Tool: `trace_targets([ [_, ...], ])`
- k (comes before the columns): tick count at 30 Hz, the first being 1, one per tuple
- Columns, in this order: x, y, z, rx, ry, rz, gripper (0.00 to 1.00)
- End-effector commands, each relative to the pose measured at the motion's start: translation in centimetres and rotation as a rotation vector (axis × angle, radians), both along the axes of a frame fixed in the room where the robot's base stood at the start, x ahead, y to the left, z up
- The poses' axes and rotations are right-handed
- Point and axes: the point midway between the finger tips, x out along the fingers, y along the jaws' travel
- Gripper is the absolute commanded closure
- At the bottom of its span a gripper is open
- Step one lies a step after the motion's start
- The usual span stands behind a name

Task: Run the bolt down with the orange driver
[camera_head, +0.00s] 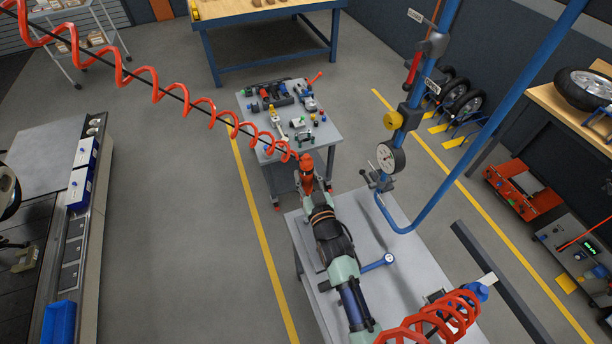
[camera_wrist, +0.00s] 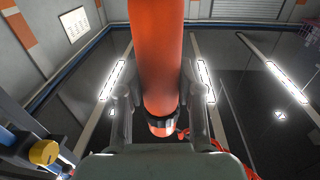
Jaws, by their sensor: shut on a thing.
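The orange driver (camera_head: 307,168) hangs from a red coiled hose at the near edge of the grey tool cart. In the wrist view its orange body (camera_wrist: 160,50) stands between my fingers, with a dark ring at its lower end. My gripper (camera_head: 313,188) is shut on the driver, with a finger on each side in the wrist view. I cannot make out the bolt in either view. The driver's working tip is also not clearly visible.
The tool cart (camera_head: 322,128) behind the driver carries several small tools. A grey bench (camera_head: 395,215) lies under my arm, with a blue-handled tool (camera_head: 378,263) on it. A blue post with a dial gauge (camera_head: 390,157) stands to the right. Open floor lies left.

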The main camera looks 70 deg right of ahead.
Motion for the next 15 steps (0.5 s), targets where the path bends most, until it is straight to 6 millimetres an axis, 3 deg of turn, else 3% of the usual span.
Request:
trace_targets([
  [1,0.0,0.0,-1.1,0.001,0.0,-0.001,1.0],
  [15,0.0,0.0,-6.1,0.0,0.0,-0.001,1.0],
])
